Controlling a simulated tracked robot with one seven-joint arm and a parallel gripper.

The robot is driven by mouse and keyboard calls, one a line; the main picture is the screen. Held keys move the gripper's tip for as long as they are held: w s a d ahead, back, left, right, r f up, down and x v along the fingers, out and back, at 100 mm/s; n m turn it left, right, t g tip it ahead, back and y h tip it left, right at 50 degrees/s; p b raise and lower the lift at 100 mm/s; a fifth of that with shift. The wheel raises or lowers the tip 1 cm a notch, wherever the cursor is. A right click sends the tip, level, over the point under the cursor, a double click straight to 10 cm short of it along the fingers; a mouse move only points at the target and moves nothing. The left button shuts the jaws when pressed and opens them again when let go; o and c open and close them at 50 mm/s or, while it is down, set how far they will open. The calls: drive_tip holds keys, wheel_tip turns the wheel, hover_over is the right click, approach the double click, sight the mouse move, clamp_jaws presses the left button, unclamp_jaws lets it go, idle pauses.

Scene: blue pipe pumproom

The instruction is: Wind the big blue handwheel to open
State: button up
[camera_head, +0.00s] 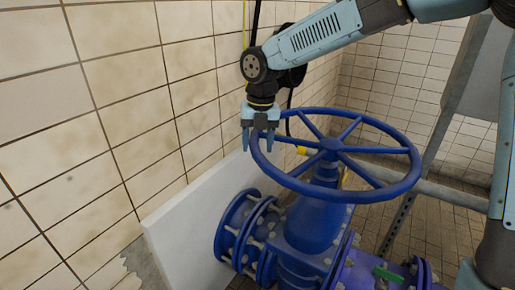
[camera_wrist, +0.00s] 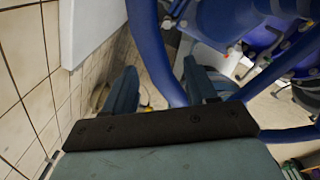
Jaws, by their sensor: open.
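The big blue handwheel (camera_head: 262,160) lies nearly level on top of a blue valve body (camera_head: 308,222) in the head view. It has several spokes running to a central hub. My gripper (camera_head: 259,146) points down at the wheel's left rim, with its fingers apart. In the wrist view, the handwheel rim (camera_wrist: 150,45) passes between the two fingers of my gripper (camera_wrist: 162,88). I cannot tell whether either finger touches the rim.
A tiled wall (camera_head: 120,110) stands close on the left. A white panel (camera_head: 190,240) leans beside the valve's flange. A grey pipe (camera_head: 440,192) and a slanted metal post (camera_head: 425,160) stand behind the wheel on the right.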

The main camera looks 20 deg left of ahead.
wheel_tip(320, 180, up, 12)
drive_tip(key=shift+s+d, duration=0.15)
drive_tip(key=shift+s, duration=0.1)
drive_tip(key=shift+r, duration=0.1)
